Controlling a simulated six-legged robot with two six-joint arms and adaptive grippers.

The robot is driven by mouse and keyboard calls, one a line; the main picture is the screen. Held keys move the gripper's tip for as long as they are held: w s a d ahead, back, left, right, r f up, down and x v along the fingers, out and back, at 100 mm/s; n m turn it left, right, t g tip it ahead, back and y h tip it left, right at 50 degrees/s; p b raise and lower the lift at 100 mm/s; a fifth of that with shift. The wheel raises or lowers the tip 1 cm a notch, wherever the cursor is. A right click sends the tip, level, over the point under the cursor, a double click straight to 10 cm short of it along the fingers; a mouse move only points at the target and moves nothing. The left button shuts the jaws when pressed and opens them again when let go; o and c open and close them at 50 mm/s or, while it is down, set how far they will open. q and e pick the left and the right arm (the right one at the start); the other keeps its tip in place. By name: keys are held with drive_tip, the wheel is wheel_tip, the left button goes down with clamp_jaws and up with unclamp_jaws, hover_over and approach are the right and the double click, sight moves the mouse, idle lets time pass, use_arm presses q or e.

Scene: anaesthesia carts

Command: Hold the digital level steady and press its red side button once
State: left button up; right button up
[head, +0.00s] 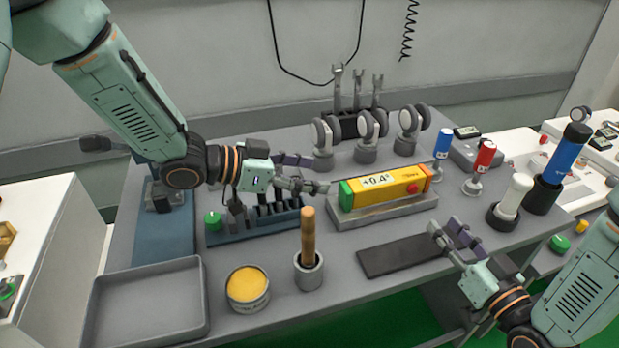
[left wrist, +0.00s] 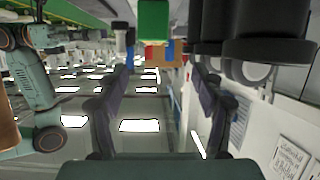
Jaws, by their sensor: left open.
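The digital level (head: 385,190) is a yellow bar with a green left end, an orange-red right end and a display reading +0.4°. It lies on a grey plate (head: 385,213). Its red side button (head: 412,188) faces the front near the right end. My left gripper (head: 318,174) is open just left of the green end, apart from it. In the left wrist view the level's green end (left wrist: 153,20) shows at the top, beyond the open, empty fingers (left wrist: 158,90). My right gripper (head: 446,224) is open and empty in front of the level, above a dark mat.
The dark mat (head: 405,254) lies in front of the plate. A wooden-handled tool (head: 308,238) stands in a cup, near a yellow-filled tin (head: 247,287). Wheeled gauges (head: 366,130) stand behind; blue (head: 442,144) and red (head: 484,155) capped items stand right. An empty tray (head: 150,300) is front left.

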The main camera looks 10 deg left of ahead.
sight(354, 185)
drive_tip(key=shift+a, duration=0.1)
use_arm(q)
drive_tip(key=shift+m, duration=0.4)
drive_tip(key=shift+s+f+x, duration=0.1)
drive_tip(key=shift+s+x, duration=0.05)
drive_tip(key=shift+x, duration=1.2)
drive_tip(key=shift+s+f+x, duration=0.15)
drive_tip(key=shift+s+x, duration=0.05)
drive_tip(key=shift+x, duration=1.1)
drive_tip(key=shift+s+f+x, duration=0.1)
drive_tip(key=shift+s+x, duration=0.05)
drive_tip(key=shift+x, duration=1.2)
drive_tip(key=shift+d, duration=0.15)
clamp_jaws()
use_arm(e)
clamp_jaws()
